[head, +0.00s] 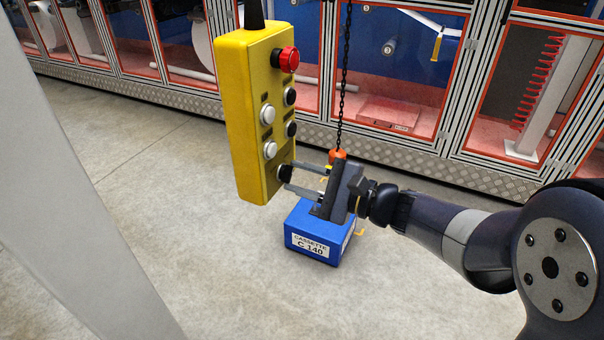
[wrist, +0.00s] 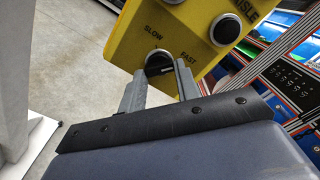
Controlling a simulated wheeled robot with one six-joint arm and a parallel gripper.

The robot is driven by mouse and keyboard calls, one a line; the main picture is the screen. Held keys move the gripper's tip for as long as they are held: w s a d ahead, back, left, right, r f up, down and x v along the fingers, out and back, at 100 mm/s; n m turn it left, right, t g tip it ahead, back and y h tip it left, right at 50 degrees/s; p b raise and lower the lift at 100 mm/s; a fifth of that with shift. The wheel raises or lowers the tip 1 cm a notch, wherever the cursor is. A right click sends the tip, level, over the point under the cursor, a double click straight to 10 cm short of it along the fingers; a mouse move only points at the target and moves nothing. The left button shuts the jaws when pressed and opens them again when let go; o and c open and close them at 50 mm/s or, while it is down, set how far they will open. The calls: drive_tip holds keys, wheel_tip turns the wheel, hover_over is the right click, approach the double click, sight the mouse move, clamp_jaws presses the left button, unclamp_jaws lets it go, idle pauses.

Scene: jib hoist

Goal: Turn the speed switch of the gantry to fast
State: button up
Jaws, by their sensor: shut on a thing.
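The yellow control pendant (head: 243,130) hangs upright in the head view, with a red button on top and several black and white buttons below. Its black speed switch (head: 285,172) is the lowest control. In the wrist view the switch (wrist: 160,66) sits between the labels SLOW, on the left, and FAST, on the right. My gripper (head: 290,181) is shut on the switch, with one finger on each side of it in the wrist view (wrist: 160,78). The fingers hide part of the switch, and I cannot tell exactly where its pointer stands.
A blue cassette box (head: 318,238) labelled C 140 is behind and below my gripper, under a black chain (head: 343,75) with an orange hook (head: 337,156). A grey post (head: 75,190) stands at the left. Glazed machine cabinets (head: 395,70) line the back. Open floor lies between.

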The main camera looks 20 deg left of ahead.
drive_tip(key=shift+m, duration=0.6)
drive_tip(key=o, duration=1)
drive_tip(key=shift+d, duration=0.15)
drive_tip(key=d, duration=0.7)
drive_tip(key=s+d, duration=0.1)
drive_tip(key=d, duration=0.2)
drive_tip(key=shift+d+p, duration=0.25)
drive_tip(key=shift+p, duration=0.05)
drive_tip(key=shift+a, duration=0.15)
